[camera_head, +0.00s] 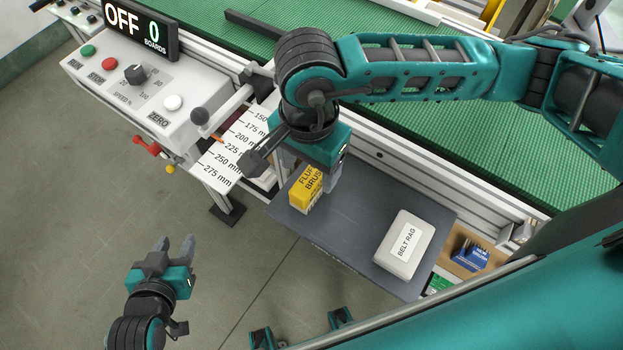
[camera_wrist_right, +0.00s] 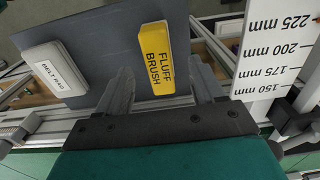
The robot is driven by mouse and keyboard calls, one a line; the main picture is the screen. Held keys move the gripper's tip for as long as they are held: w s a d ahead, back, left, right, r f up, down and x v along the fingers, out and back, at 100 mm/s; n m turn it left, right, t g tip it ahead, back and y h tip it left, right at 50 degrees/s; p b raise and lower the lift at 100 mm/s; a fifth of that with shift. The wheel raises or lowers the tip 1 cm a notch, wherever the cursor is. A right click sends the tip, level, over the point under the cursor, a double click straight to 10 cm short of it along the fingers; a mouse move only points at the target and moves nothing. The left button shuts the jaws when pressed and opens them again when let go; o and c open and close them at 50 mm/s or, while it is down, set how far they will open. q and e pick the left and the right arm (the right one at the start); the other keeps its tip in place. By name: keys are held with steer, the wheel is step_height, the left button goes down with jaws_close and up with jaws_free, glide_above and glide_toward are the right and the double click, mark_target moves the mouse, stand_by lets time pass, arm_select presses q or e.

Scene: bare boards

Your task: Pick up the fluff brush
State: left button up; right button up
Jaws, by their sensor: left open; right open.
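The yellow fluff brush (camera_head: 304,190) lies on a dark grey shelf (camera_head: 345,215), its label partly covered by my right gripper in the head view. My right gripper (camera_head: 320,172) is open above it. In the right wrist view, the fluff brush (camera_wrist_right: 156,58) shows between the two open fingers (camera_wrist_right: 160,80), with its lower end reaching back between them. Whether the fingers touch it or are still above it I cannot tell. My left gripper (camera_head: 171,252) is open and empty over the floor at the lower left, well apart from the shelf.
A white belt rag box (camera_head: 404,244) sits at the shelf's right end. A white ruler plate (camera_head: 236,150) and a control box with knobs (camera_head: 145,85) are to the left. The green belt (camera_head: 420,110) and its metal rail run behind. A blue box (camera_head: 470,255) lies lower right.

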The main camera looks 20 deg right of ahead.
mark_target(311, 176)
steer(key=f, duration=0.5)
steer(key=shift+d, duration=0.2)
steer(key=shift+c, duration=0.4)
steer(key=c, duration=1.1)
